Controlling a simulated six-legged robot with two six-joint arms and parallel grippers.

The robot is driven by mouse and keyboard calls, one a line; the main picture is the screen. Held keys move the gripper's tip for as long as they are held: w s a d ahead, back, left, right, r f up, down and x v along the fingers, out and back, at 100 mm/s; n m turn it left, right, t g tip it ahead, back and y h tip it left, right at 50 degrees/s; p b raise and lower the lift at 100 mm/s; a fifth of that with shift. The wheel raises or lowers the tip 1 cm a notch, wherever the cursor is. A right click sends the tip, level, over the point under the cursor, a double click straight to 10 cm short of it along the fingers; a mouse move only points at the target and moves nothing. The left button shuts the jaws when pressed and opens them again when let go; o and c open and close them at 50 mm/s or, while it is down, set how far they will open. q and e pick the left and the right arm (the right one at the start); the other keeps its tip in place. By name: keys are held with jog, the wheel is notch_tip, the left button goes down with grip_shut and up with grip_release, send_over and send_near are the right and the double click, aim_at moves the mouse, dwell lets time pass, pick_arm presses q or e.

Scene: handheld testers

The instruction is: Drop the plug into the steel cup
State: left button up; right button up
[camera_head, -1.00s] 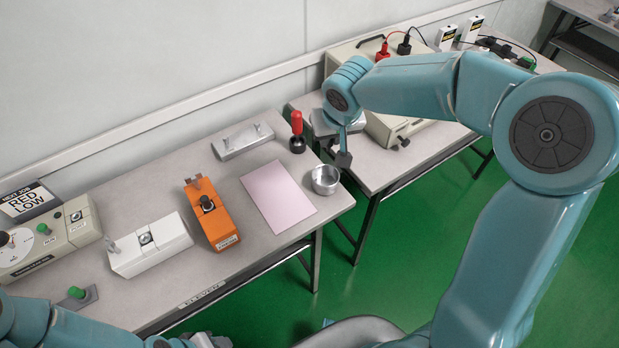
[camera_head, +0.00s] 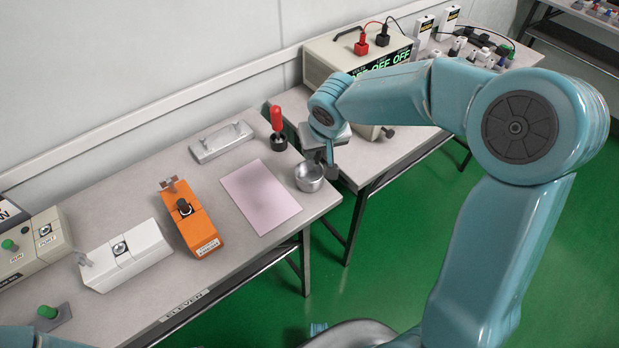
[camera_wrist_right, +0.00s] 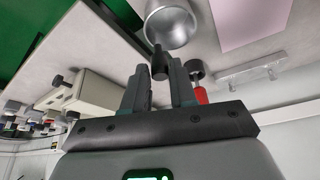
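The steel cup (camera_head: 309,177) stands upright near the right end of the near table; it also shows at the top of the right wrist view (camera_wrist_right: 172,24). My right gripper (camera_head: 331,163) hangs beside the cup's right rim in the head view. In the right wrist view its two fingers (camera_wrist_right: 158,72) are close around a small dark plug (camera_wrist_right: 158,62), which points toward the cup and overlaps its rim in the picture. I cannot tell the plug's exact height over the rim. My left gripper is out of view.
A pink sheet (camera_head: 260,197) lies left of the cup. A red-handled tool (camera_head: 277,122) stands behind it. An orange tester (camera_head: 190,218) and a white tester (camera_head: 122,255) are further left. A cream instrument (camera_head: 335,50) stands on the far table.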

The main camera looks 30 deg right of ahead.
jog(key=shift+o, duration=1.3)
jog(key=shift+r, duration=0.25)
jog(key=p+v, duration=0.1)
jog(key=v, duration=1.5)
jog(key=shift+a+p, duration=0.2)
jog(key=shift+p, duration=0.1)
jog(key=shift+s+f, duration=0.15)
jog(key=shift+s, duration=0.05)
